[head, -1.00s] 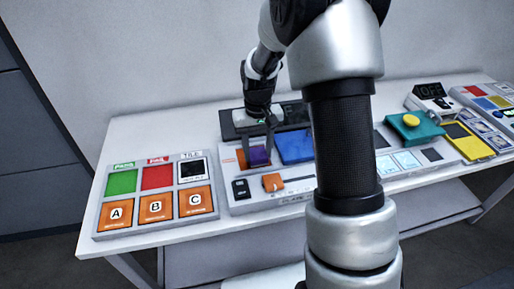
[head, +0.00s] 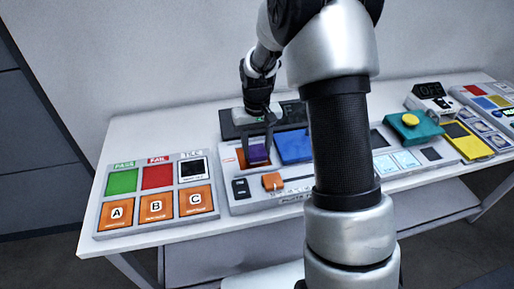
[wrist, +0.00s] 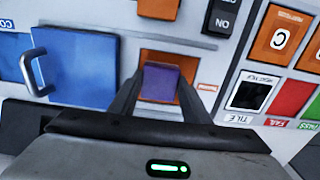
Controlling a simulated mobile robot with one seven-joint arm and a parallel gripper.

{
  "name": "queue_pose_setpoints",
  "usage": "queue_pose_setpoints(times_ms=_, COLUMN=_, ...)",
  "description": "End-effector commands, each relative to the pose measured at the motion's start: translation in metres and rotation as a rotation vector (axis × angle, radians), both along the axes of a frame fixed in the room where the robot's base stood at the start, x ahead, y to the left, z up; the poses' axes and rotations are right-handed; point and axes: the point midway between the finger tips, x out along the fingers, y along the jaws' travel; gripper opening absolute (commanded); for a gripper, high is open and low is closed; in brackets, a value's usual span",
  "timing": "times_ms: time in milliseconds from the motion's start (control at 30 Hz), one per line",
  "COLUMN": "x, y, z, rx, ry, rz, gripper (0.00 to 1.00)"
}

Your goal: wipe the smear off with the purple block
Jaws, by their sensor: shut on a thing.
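The purple block (head: 258,153) is between the two fingers of my gripper (head: 258,157), which is shut on it. The wrist view also shows the purple block (wrist: 160,81) between the fingertips. The block is over a square orange-brown patch (wrist: 165,57) on the grey panel, left of the blue door. I cannot tell whether the block touches the patch. No smear can be made out; the block and fingers hide part of the patch.
A small orange block (head: 272,181) and a black switch (head: 240,188) are in front. A panel with green, red and orange tiles (head: 157,195) is at left. A teal box (head: 413,128) stands at right.

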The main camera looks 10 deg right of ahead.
Motion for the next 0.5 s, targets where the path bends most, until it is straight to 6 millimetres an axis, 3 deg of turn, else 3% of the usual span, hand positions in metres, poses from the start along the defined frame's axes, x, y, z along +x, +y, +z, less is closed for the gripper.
queue_pose_setpoints(times_ms=267, x=-0.024, y=0.000, z=0.000, rx=0.000, ry=0.006, rz=0.000, gripper=0.15)
queue_pose_setpoints(times_ms=500, x=-0.024, y=0.000, z=0.001, rx=0.000, ry=0.013, rz=0.000, gripper=0.15)
